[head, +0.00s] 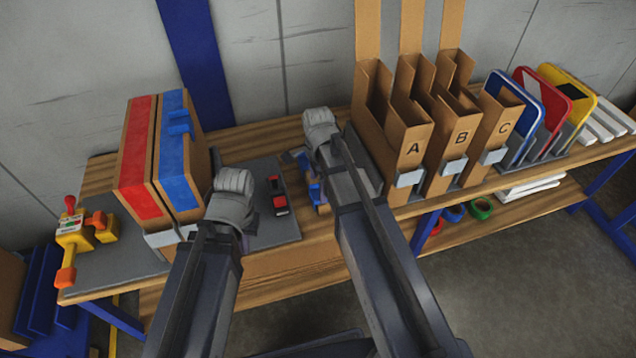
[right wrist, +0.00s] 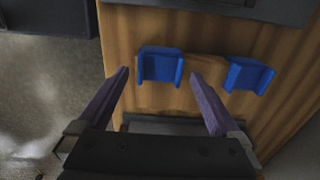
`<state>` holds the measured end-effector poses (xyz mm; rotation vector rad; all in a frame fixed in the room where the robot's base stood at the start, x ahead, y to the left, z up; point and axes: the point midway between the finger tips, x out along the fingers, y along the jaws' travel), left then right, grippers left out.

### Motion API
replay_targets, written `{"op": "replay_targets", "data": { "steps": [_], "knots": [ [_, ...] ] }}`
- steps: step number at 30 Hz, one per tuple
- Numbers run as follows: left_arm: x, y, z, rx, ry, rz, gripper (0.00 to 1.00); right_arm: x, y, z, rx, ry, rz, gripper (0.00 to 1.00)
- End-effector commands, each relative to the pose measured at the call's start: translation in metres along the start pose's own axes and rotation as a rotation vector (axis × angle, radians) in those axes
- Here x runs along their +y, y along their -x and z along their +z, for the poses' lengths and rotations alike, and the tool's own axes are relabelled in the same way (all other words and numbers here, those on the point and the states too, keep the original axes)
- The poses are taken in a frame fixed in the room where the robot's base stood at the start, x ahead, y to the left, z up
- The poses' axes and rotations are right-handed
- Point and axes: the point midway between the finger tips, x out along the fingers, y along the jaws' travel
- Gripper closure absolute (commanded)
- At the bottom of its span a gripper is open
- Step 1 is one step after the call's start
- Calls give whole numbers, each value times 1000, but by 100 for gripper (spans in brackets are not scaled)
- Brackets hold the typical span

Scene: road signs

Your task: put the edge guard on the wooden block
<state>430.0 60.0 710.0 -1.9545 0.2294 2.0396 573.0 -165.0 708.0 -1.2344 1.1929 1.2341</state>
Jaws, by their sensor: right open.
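Two blue, channel-shaped edge guards show in the right wrist view, one at the left (right wrist: 161,66) and one at the right (right wrist: 248,76). Between them is a brown wooden piece (right wrist: 207,67), which may be the block; its outline blends with the wooden table. I cannot tell whether either guard touches it. In the head view, blue parts (head: 315,191) show beside my right arm, partly hidden. My right gripper (right wrist: 160,77) is open and empty, with the left guard ahead between its fingertips. My left gripper (head: 232,208) is over the grey mat; its jaws are hidden.
A red and black tool (head: 277,196) lies on the grey mat (head: 262,172). Taped cartons (head: 140,150) and a yellow tape dispenser (head: 75,232) stand left. Lettered cardboard bins (head: 410,150) stand close to my right arm, with road signs (head: 515,112) beyond.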

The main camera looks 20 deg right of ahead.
Motion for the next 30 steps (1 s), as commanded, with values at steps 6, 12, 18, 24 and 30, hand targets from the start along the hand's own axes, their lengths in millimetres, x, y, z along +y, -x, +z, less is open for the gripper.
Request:
{"op": "replay_targets", "data": {
  "steps": [6,12,18,24,30],
  "knots": [
    [0,5,0,0,0,0,100,0,5,0,0,0,0,0],
    [-2,22,1,0,0,0,100,0,23,0,0,0,0,0],
    [-5,51,3,0,0,0,100,0,51,0,0,0,0,0],
    [-8,82,5,0,0,0,100,0,82,0,0,0,0,0],
    [-11,112,7,0,1,0,100,0,113,0,0,0,0,0]
  ]
}}
